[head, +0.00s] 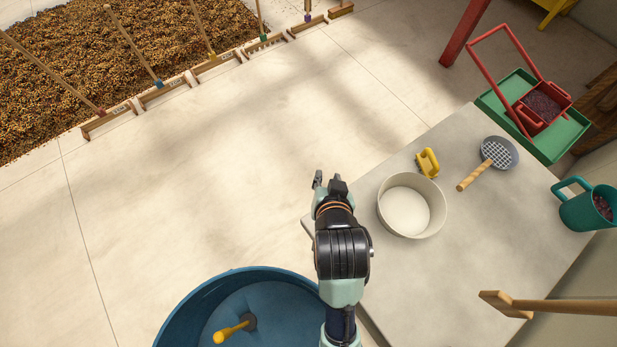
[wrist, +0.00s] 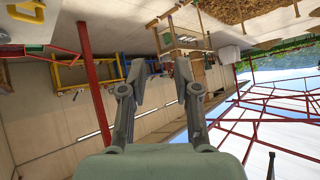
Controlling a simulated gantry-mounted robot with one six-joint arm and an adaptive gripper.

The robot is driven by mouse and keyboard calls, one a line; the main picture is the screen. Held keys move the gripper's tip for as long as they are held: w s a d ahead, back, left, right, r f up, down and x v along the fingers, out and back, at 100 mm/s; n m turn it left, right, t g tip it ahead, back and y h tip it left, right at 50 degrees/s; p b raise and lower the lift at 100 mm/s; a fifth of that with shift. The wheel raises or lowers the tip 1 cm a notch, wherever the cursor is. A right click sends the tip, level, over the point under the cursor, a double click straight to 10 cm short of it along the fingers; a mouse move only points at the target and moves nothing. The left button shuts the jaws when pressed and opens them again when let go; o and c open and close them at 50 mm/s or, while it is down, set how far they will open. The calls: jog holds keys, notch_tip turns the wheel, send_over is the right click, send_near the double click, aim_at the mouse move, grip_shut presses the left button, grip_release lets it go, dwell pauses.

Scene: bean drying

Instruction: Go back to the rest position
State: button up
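My gripper (head: 328,184) is in the middle of the head view, at the end of my raised arm. It is above the left edge of the grey table (head: 480,235), with pale floor beyond it. In the wrist view my gripper (wrist: 160,75) has its two fingers apart with a clear gap and nothing held between them. The wrist view looks out across the yard with the scene upside down.
A blue tub (head: 185,320) is at lower left. Rakes (head: 160,93) line the bean bed (head: 110,55). The floor between is clear.

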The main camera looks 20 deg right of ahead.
jog(key=s+a+r+n+t+y, duration=0.1)
jog(key=a+r+n+t+y, duration=0.15)
jog(key=a+r, duration=0.35)
jog(key=a+r+n+t+y, duration=0.1)
jog(key=a+r+n, duration=0.25)
jog(key=a, duration=0.45)
notch_tip(320, 180, up, 13)
jog(key=p, duration=1.3)
jog(key=shift+d+p, duration=0.25)
jog(key=shift+p, duration=0.05)
